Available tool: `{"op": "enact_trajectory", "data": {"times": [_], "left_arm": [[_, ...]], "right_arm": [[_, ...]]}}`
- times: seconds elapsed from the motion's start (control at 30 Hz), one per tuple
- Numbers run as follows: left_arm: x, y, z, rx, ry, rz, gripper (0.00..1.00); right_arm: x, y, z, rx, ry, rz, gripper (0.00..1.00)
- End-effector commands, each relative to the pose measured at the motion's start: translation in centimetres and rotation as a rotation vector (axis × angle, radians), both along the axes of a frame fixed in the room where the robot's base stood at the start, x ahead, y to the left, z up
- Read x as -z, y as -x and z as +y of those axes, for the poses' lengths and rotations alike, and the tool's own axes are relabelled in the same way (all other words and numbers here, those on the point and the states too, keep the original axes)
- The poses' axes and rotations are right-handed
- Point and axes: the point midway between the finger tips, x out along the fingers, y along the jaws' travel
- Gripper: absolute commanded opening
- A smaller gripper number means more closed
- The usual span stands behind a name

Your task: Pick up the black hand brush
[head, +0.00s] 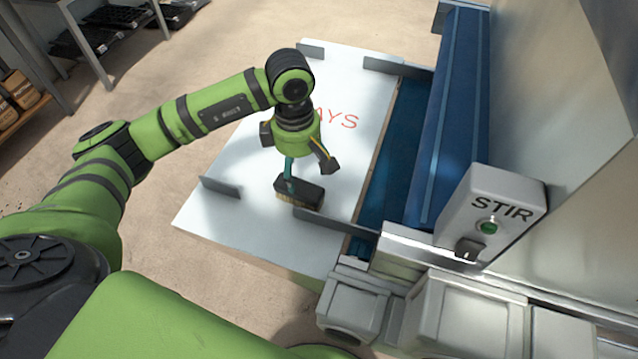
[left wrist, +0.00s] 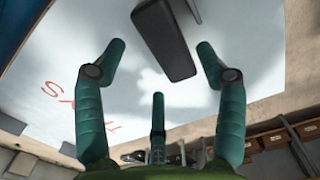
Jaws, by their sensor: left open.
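The black hand brush (head: 300,190), with a dark body and pale tan bristles underneath, is at the front part of the white table (head: 235,208), beside a grey metal guide. My left gripper (head: 299,165) is just above the brush, with its fingers pointing down. In the left wrist view the brush (left wrist: 165,40) shows as a dark oblong block ahead of the gap between the spread green fingers (left wrist: 160,65). The left gripper is open and nothing is held. I cannot tell exactly how far the fingertips are from the brush. My right gripper is not in view.
Thin grey guides (head: 220,187) stand on the table's edges. Shelves with boxes (head: 18,90) stand at the far left. Much of the tabletop is clear.

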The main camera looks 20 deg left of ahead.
Motion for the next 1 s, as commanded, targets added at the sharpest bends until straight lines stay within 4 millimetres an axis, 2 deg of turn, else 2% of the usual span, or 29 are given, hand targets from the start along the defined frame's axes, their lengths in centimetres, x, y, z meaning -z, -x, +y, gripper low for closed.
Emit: {"op": "enact_trajectory", "data": {"times": [0.07,0.2,0.4,0.53,0.67,0.87,0.9,1.0], "left_arm": [[0.7,-0.1,0.9,-0.003,-0.034,0.003,0.71],[1.8,0.0,1.1,-0.003,-0.044,0.006,0.71],[4.3,0.0,0.7,-0.003,-0.04,0.007,0.71],[6.4,0.1,0.6,-0.001,-0.04,0.01,0.71],[7.2,-0.1,0.6,-0.002,-0.041,0.005,0.71],[7.3,-0.1,0.6,-0.002,-0.04,0.003,0.71],[7.2,-0.1,0.6,-0.002,-0.04,0.002,0.55],[7.2,-0.1,0.6,-0.002,-0.04,0.002,0.22]], "right_arm": [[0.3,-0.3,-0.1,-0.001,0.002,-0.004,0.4],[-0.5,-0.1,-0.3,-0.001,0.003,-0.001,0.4],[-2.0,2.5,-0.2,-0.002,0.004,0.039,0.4],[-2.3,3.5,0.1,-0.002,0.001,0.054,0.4],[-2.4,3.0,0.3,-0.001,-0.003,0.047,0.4],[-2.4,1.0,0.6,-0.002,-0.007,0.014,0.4],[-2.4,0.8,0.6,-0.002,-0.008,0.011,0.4],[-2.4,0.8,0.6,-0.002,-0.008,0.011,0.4]]}}
